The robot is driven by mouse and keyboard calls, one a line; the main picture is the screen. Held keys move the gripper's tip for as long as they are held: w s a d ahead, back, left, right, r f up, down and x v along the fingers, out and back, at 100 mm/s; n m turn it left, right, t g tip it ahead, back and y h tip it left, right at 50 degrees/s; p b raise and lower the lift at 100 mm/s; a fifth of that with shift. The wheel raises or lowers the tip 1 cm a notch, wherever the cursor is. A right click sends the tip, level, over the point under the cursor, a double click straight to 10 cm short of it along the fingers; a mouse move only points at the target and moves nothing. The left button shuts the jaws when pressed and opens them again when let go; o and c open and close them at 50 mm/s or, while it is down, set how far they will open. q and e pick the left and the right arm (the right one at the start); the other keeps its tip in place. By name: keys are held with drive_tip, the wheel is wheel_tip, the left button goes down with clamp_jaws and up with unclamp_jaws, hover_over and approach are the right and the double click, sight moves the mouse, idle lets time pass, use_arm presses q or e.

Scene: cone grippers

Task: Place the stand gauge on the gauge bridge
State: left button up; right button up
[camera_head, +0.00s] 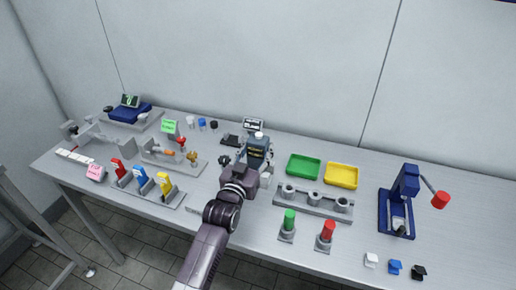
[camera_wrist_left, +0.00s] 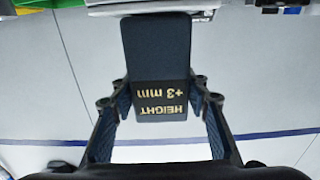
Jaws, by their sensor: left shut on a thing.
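The stand gauge is a dark block with gold lettering "HEIGHT +3 mm", which reads upside down in the left wrist view (camera_wrist_left: 158,60). In the head view the dark lettered block (camera_head: 257,153) is at the middle of the table. My left gripper (camera_head: 246,165) is shut on it, with one finger on each side in the left wrist view (camera_wrist_left: 160,108). A small display unit (camera_head: 253,125) stands just behind the gauge, partly hidden by it. I cannot tell for sure which thing is the gauge bridge. My right gripper is not in view.
Green (camera_head: 303,167) and yellow (camera_head: 342,176) trays and a grey holder with round sockets (camera_head: 313,204) are to the right. A blue press (camera_head: 402,205) with a red knob stands far right. Fixtures with coloured handles (camera_head: 142,180) fill the left.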

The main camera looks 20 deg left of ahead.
use_arm(q)
drive_tip(key=o, duration=1.3)
drive_tip(key=shift+f, duration=0.1)
drive_tip(key=shift+s, duration=0.1)
drive_tip(key=s, duration=0.6)
drive_tip(key=s+b, duration=0.1)
drive_tip(key=s, duration=0.4)
drive_tip(key=shift+s+a, duration=0.2)
drive_tip(key=shift+s, duration=0.2)
